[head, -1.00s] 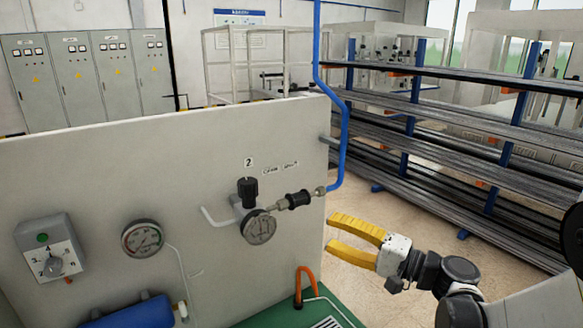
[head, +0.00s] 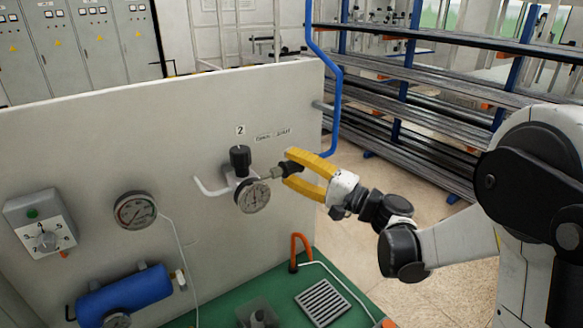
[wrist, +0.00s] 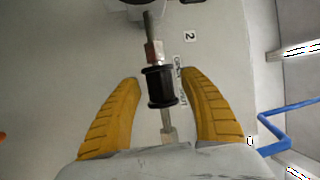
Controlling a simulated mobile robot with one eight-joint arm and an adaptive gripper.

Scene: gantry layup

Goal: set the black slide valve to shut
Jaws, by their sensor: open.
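The black slide valve (wrist: 160,86) is a black ribbed sleeve on a metal pipe, between my gripper's two yellow fingers in the wrist view. My gripper (wrist: 161,84) is open, one finger on each side of the sleeve, with gaps visible on both sides. I cannot tell how near in depth the fingers are. In the head view my gripper (head: 287,168) is at the panel's right side, and its fingers hide most of the valve (head: 291,169). A small label with blurred print (head: 272,134) is on the panel above the valve.
A pressure gauge (head: 253,197) and black knob (head: 240,158) sit left of the valve on the white panel (head: 100,120). A blue pipe (head: 337,100) rises at the panel's right edge.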

